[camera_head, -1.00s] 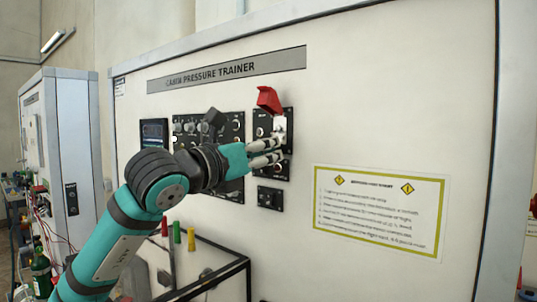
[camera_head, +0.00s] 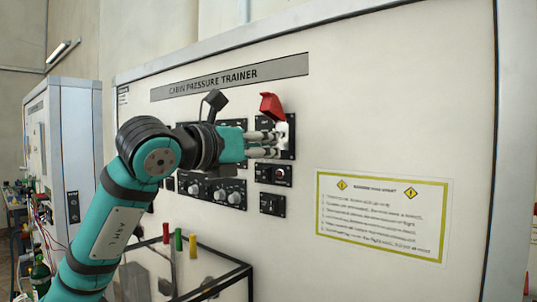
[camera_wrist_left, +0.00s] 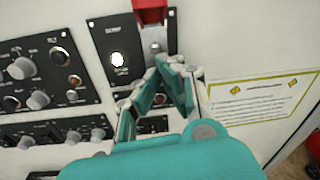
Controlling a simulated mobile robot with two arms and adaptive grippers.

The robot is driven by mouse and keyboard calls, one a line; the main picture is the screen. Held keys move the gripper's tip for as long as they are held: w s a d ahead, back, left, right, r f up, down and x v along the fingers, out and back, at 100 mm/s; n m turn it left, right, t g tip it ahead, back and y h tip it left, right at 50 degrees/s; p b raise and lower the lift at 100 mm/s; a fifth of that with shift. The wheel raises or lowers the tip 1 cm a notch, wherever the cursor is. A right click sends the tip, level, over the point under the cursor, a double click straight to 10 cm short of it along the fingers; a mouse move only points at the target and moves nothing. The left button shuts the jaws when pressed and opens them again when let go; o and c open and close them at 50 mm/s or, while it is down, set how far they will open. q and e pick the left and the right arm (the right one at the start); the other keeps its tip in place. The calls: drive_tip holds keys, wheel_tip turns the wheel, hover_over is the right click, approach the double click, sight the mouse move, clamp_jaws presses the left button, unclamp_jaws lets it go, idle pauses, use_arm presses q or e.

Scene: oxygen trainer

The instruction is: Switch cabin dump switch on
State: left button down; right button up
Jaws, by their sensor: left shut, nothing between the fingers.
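The red guard cover (camera_head: 272,106) stands raised above a switch on a small black panel (camera_head: 290,150). It also shows at the top of the left wrist view (camera_wrist_left: 150,12). Below it in that view is a metal switch plate with a small toggle (camera_wrist_left: 154,47); its position is too small to tell. My left gripper (camera_head: 279,145) is shut and empty, with its fingertips just in front of or against the panel, below the guard. In the left wrist view the fingertips (camera_wrist_left: 172,66) lie just under the toggle; contact cannot be told. My right gripper is not in view.
Knob panels (camera_head: 213,190) lie left of and below the gripper. A smaller black panel (camera_head: 272,204) sits underneath. A yellow-bordered notice (camera_head: 382,215) is to the right on bare white board. A black-framed case (camera_head: 205,282) stands low in front of the board.

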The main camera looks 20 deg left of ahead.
use_arm(q)
drive_tip(key=shift+f, duration=0.15)
drive_tip(key=shift+s+a, duration=0.2)
drive_tip(key=shift+s, duration=0.1)
drive_tip(key=v, duration=1.1)
drive_tip(key=shift+s, duration=0.25)
drive_tip(key=shift+d, duration=0.1)
